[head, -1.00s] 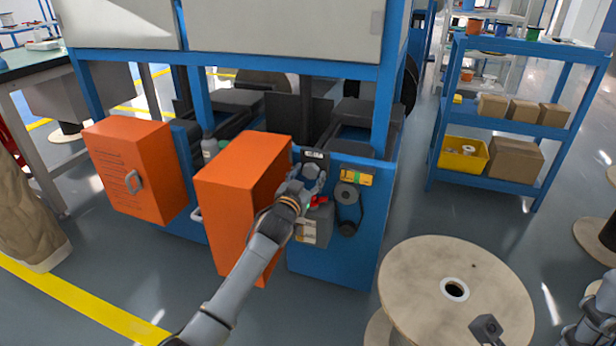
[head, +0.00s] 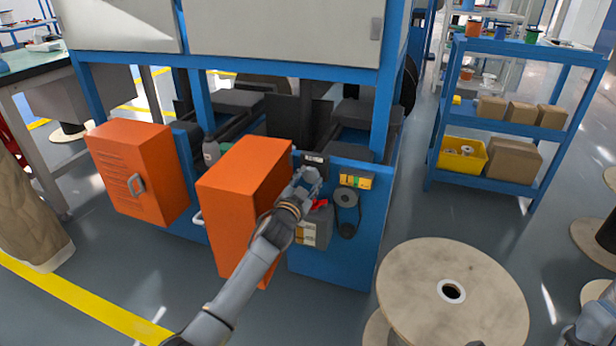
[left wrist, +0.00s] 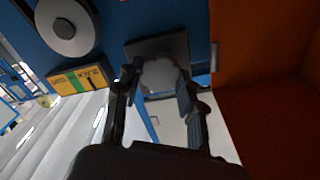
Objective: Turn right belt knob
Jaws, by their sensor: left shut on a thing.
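My left gripper (head: 309,180) is at the front of the blue machine, just below a small dark panel (head: 313,159) with a pale label. In the left wrist view its two fingers (left wrist: 157,95) are on either side of a pale grey round knob (left wrist: 160,75) on a dark square plate (left wrist: 160,50). The gripper is shut on this knob. In the head view the gripper hides the knob. Which way the knob is turned cannot be told. My right gripper is not in view; only part of my right arm shows at the lower right edge.
An orange cabinet (head: 238,205) stands close left of my left arm. A red switch (head: 319,205) is below the gripper. A wooden spool (head: 450,265) stands front right.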

